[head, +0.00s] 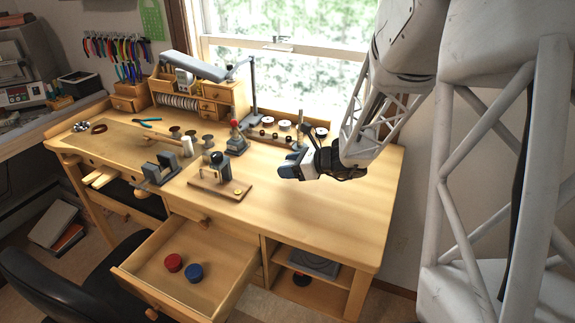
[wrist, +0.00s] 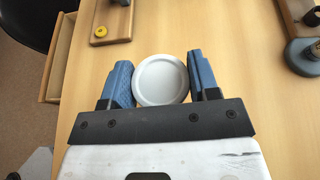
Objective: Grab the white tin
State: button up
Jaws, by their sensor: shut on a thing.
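The white tin (wrist: 161,79) is round with a raised rim and sits between the two blue fingers of my gripper (wrist: 161,84) in the wrist view. The fingers are shut on its sides. In the head view my gripper (head: 287,170) is above the right half of the wooden workbench, near its middle. The tin is hidden there behind the gripper. I cannot tell whether the tin touches the bench top.
The workbench (head: 330,215) is clear to the front right. A wooden board with a dark tool (head: 222,168) stands left of my gripper. The open drawer (head: 215,250) holds a red tin (head: 173,262) and a blue tin (head: 194,272). Several spools (head: 284,125) stand behind.

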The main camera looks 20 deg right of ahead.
jog(key=s, duration=0.4)
jog(key=s+a, duration=0.1)
jog(key=s, duration=0.3)
jog(key=s+r, duration=0.1)
jog(key=s, duration=0.4)
jog(key=shift+a+r, duration=0.1)
jog(key=shift+a, duration=0.3)
jog(key=shift+s, duration=0.1)
jog(key=shift+r, duration=0.1)
